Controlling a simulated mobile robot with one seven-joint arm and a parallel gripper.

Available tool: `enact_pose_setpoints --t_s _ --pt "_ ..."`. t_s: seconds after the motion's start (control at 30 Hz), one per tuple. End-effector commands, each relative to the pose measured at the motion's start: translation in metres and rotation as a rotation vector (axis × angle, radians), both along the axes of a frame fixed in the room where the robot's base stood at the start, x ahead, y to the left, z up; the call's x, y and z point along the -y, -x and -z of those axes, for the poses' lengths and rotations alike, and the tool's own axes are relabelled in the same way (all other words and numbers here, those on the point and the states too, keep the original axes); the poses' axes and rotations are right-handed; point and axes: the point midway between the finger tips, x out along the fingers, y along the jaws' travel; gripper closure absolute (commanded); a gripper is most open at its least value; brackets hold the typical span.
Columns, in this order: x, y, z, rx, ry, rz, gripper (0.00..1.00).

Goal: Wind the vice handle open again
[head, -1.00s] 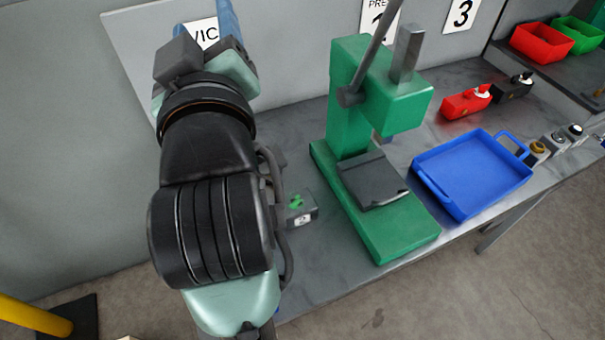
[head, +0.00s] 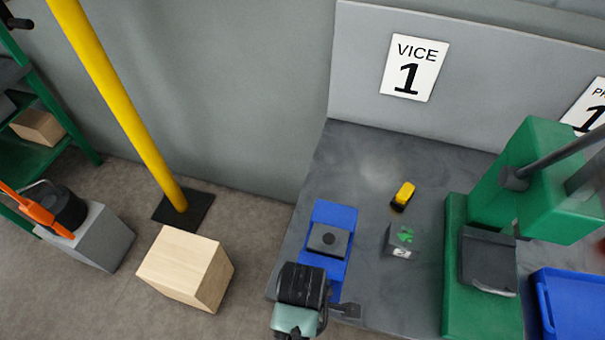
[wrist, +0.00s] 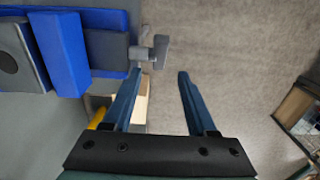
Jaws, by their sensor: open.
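The blue vice (head: 336,213) lies on the left end of the bench in the head view, with a grey block with a dark round spot on top. My arm covers its near end there. In the wrist view the vice's blue jaw (wrist: 60,55) is at upper left. The grey vice handle (wrist: 160,50) sticks out to its right, with a short crossbar at its end. My gripper (wrist: 162,73) is open, with its two blue fingers apart and empty. The handle's end lies just ahead of the left fingertip in the picture; I cannot tell whether they touch.
A small grey box with green marks (head: 402,241) and a yellow-black item (head: 403,196) lie right of the vice. The green press (head: 455,270) stands further right, beside a blue tray (head: 543,305). A wooden box (head: 185,268) and yellow post (head: 120,105) stand on the floor at left.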

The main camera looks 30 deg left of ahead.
Motion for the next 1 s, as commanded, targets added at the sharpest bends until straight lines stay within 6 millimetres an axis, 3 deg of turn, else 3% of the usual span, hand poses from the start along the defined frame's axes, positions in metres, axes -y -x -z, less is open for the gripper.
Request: enact_pose_setpoints --t_s 0.2,0.4,0.87,1.0 --pt "0.000 0.000 0.042 -0.003 0.001 0.001 0.43" --pt "0.000 -0.001 0.066 0.001 0.000 0.002 0.43" --pt "0.000 -0.001 0.076 0.004 -0.001 0.003 0.43" --pt "0.000 -0.001 0.076 0.004 -0.001 0.003 0.68"
